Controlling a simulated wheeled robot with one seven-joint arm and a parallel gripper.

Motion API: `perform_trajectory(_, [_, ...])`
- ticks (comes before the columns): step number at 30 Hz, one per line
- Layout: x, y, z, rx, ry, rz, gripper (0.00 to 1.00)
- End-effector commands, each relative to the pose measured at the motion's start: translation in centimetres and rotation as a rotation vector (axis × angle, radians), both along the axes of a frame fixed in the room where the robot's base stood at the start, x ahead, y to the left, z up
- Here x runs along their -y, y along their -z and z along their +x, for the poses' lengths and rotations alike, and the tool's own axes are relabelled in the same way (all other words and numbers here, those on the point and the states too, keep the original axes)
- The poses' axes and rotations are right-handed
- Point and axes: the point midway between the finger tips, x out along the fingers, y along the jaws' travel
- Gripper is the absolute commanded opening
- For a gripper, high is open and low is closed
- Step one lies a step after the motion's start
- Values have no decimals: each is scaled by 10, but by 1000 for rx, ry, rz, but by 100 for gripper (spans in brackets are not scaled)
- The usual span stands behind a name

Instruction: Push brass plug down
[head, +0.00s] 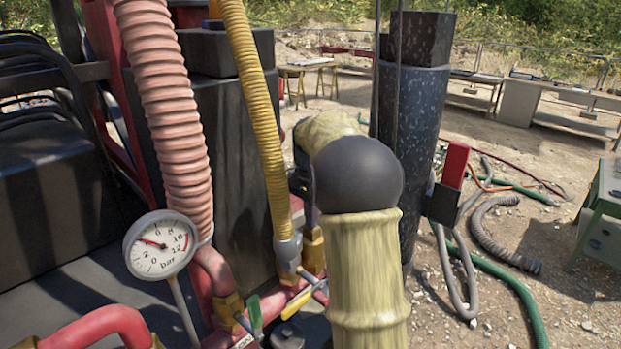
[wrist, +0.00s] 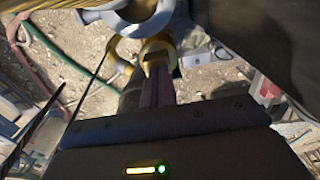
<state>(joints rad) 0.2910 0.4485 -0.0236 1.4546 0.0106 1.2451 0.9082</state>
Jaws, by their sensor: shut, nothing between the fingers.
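My gripper (wrist: 158,72) shows in the wrist view with its two dark fingers shut together and nothing between them. The fingertips reach to a round brass piece (wrist: 157,46) that looks like the brass plug, with a dark slot-like patch on its near side. The tips overlap it in the picture; I cannot tell if they touch or press it. In the head view my own arm hides the gripper, and I cannot make out the plug there.
In the head view a pressure gauge (head: 160,245), a ribbed pink hose (head: 168,95) and a yellow hose (head: 256,100) stand left of my arm. A dark speckled post (head: 412,130) stands close behind it. Hoses (head: 500,235) lie on the gravel at right.

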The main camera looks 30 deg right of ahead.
Motion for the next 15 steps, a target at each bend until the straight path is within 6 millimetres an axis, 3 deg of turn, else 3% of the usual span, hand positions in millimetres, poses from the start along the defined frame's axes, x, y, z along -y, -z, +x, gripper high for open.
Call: perform_trajectory(15, [0,-59,2,19,-2,-5,0])
